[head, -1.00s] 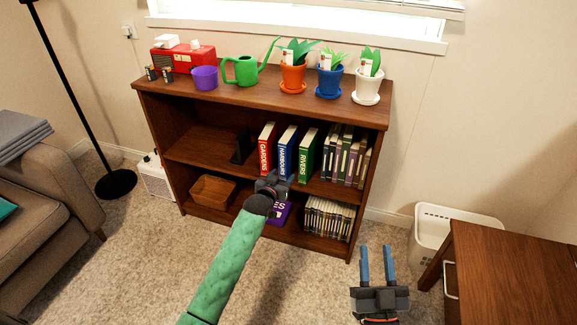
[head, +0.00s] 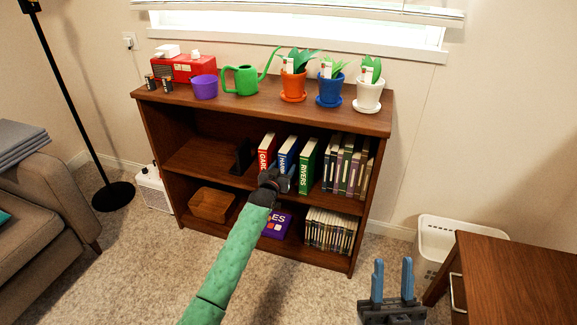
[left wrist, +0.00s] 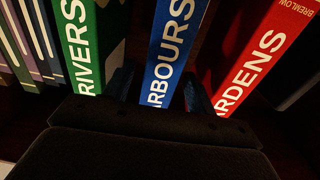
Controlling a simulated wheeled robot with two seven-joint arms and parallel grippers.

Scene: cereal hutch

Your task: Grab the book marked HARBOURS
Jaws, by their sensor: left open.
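The blue book marked HARBOURS (head: 287,154) stands upright on the middle shelf, between the red GARDENS book (head: 265,150) and the green RIVERS book (head: 307,166). My left gripper (head: 272,178) is in front of these books and hides the lower part of the blue spine. In the left wrist view the blue book (left wrist: 172,50) lies between my two open fingers (left wrist: 160,92), one in the gap on the RIVERS side and one on the GARDENS side. I cannot tell whether they touch it. My right gripper (head: 392,280) is open and empty, away from the shelf.
A dark bookend (head: 243,157) stands left of the books, and several more books (head: 346,168) stand to the right. Potted plants and a green watering can (head: 243,80) are on top. A wooden table (head: 515,275) is at the right.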

